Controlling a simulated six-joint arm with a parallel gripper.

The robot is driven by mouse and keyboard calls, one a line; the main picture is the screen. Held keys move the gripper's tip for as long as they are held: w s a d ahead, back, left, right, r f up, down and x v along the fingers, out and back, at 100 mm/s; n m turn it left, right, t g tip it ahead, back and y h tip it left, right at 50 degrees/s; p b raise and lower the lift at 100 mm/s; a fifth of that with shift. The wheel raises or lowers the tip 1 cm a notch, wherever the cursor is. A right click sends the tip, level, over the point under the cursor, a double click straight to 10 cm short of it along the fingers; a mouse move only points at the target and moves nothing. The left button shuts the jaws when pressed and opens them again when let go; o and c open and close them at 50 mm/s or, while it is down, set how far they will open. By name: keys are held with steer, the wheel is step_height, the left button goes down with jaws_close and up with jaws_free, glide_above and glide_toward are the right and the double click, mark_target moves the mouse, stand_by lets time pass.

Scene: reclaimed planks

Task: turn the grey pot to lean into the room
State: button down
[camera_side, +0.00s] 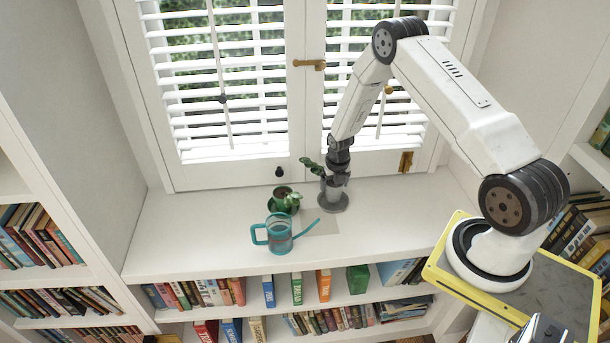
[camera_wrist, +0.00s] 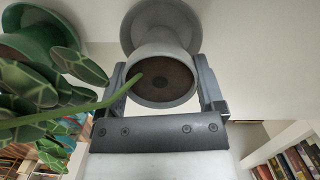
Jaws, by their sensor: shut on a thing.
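The grey pot (camera_side: 335,190) stands on the white window sill at a round grey saucer (camera_side: 342,207); whether it touches the saucer is hard to tell. My gripper (camera_side: 338,172) comes down from above and is shut on the pot. In the wrist view the fingers (camera_wrist: 162,78) sit on both sides of the pot (camera_wrist: 165,50), with its brown soil between them. Its plant (camera_side: 311,165) has one green stem that leans to the left in both views, towards the green pot. Part of the pot's rim is hidden by my gripper in the side view.
A green pot (camera_side: 284,207) with a plant stands close on the left. A teal watering can (camera_side: 279,240) stands in front of it, its spout pointing towards the grey pot. Window shutters (camera_side: 225,80) rise behind. The sill (camera_side: 400,215) is clear on the right.

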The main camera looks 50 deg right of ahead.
steer(key=shift+f, duration=0.95)
jaws_free()
steer(key=shift+f, duration=0.1)
steer(key=shift+s+a+r, duration=0.1)
steer(key=shift+r, duration=1.2)
steer(key=shift+s+a+r, duration=0.1)
steer(key=shift+s+r, duration=0.05)
steer(key=shift+r, duration=1.15)
steer(key=shift+s+a+r, duration=0.1)
steer(key=shift+r, duration=1.2)
steer(key=shift+r, duration=0.1)
